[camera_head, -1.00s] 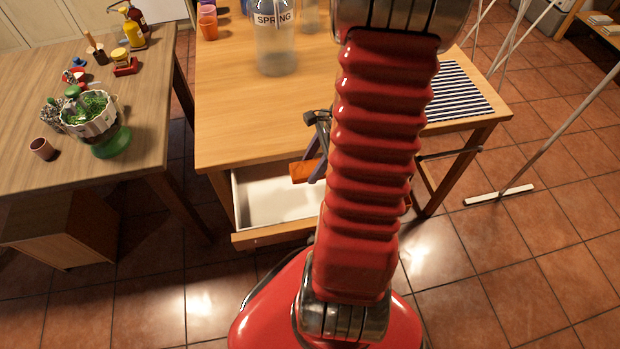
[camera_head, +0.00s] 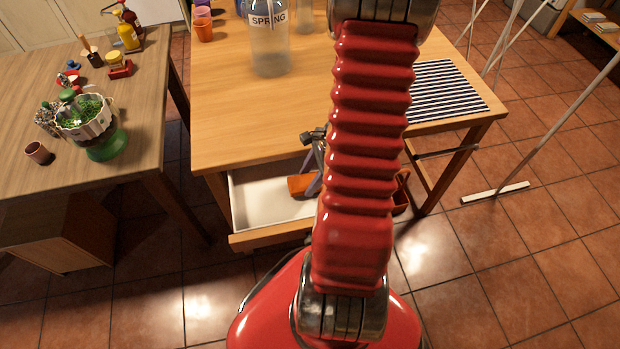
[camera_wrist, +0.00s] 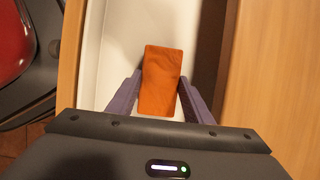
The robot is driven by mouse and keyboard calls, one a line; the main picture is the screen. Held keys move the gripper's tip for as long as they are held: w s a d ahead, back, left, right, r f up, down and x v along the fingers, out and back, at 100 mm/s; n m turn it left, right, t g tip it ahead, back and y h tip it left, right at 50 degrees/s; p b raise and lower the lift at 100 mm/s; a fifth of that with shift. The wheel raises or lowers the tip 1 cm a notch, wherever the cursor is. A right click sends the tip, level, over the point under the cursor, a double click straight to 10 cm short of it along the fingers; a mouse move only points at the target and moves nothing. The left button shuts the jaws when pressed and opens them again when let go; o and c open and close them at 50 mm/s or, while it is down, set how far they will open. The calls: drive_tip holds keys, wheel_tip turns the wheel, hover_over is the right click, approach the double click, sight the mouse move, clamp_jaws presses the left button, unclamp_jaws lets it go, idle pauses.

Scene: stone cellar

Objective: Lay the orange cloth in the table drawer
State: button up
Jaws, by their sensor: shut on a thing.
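The orange cloth (camera_wrist: 161,80) is a small flat piece between my gripper's fingers (camera_wrist: 160,100) in the wrist view. My gripper is shut on its near part. In the head view the cloth (camera_head: 299,185) shows at the right part of the open table drawer (camera_head: 262,207), beside my gripper (camera_head: 313,185). The drawer is pulled out from the front of the wooden table and has a white inside, which also shows in the wrist view (camera_wrist: 110,60). The cloth is over or in the drawer; whether it touches the bottom I cannot tell. My arm hides the drawer's right end.
The wooden table (camera_head: 235,120) bears a clear bottle labelled SPRING (camera_head: 269,50), cups (camera_head: 203,28) and a striped mat (camera_head: 447,92). A pole on a white foot (camera_head: 496,192) stands at right.

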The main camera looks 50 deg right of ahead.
drive_tip(key=shift+f, duration=0.5)
drive_tip(key=shift+f, duration=0.1)
drive_tip(key=o, duration=1)
drive_tip(key=v, duration=1.2)
